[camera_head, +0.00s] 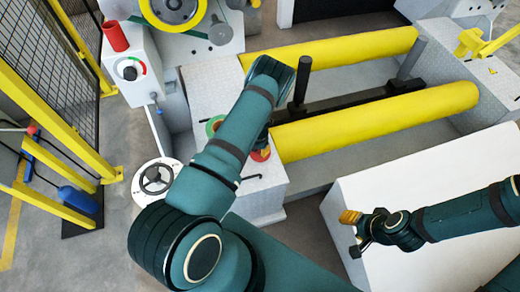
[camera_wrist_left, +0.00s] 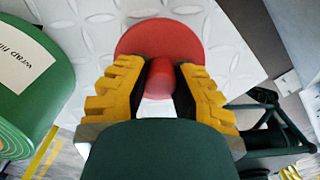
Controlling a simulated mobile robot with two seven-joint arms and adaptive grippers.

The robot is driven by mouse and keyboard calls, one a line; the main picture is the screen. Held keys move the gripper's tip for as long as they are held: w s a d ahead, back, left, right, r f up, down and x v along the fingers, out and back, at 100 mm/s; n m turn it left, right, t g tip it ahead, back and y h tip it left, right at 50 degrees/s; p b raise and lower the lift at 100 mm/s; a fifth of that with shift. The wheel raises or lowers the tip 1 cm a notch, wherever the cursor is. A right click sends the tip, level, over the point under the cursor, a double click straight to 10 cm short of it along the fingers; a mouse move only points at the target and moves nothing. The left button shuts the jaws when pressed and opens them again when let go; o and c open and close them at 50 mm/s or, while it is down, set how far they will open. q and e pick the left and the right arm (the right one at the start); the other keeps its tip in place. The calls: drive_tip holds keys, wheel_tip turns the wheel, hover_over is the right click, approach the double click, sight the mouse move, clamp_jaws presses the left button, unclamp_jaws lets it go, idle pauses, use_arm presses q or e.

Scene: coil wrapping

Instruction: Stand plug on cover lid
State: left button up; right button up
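The red plug (camera_wrist_left: 160,78) shows in the left wrist view as a round disc with a short stub rising from it. My left gripper (camera_wrist_left: 161,72) has its yellow fingers on both sides of the stub, with the dark pads against it. In the head view the plug (camera_head: 261,155) is mostly hidden by my left arm, over the diamond-plate top (camera_head: 265,178). Whether its disc touches the plate is unclear. I cannot tell which surface is the cover lid. My right gripper (camera_head: 352,232) hangs over the white box, apart from the plug; its finger gap is unclear.
A green wrap-film roll (camera_wrist_left: 32,75) stands left of the plug in the left wrist view. Two yellow rollers (camera_head: 375,122) lie to the right, with a dark upright post (camera_head: 301,80) between. A white box (camera_head: 400,180) fills the right. A yellow mesh fence (camera_head: 50,110) stands left.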

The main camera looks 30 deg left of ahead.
use_arm(q)
drive_tip(key=shift+o, duration=1.4)
drive_tip(key=shift+r, duration=0.1)
drive_tip(key=shift+r+p, duration=0.3)
wheel_tip(320, 180, up, 10)
drive_tip(key=p, duration=0.3)
drive_tip(key=s+d+r+m+h, duration=0.1)
drive_tip(key=s+d+r+m, duration=0.3)
drive_tip(key=m, duration=0.7)
drive_tip(key=s+d+r+m+t+h, duration=0.1)
drive_tip(key=s+d+r+m, duration=0.2)
drive_tip(key=s+d+m, duration=0.5)
drive_tip(key=s+d+r+m+h, duration=0.1)
drive_tip(key=s+d+r+m, duration=0.3)
drive_tip(key=d+m, duration=0.6)
drive_tip(key=s+m, duration=0.1)
drive_tip(key=m, duration=0.2)
drive_tip(key=shift+s+r+m+h, duration=0.3)
drive_tip(key=shift+s+h, duration=0.1)
drive_tip(key=shift+d, duration=0.1)
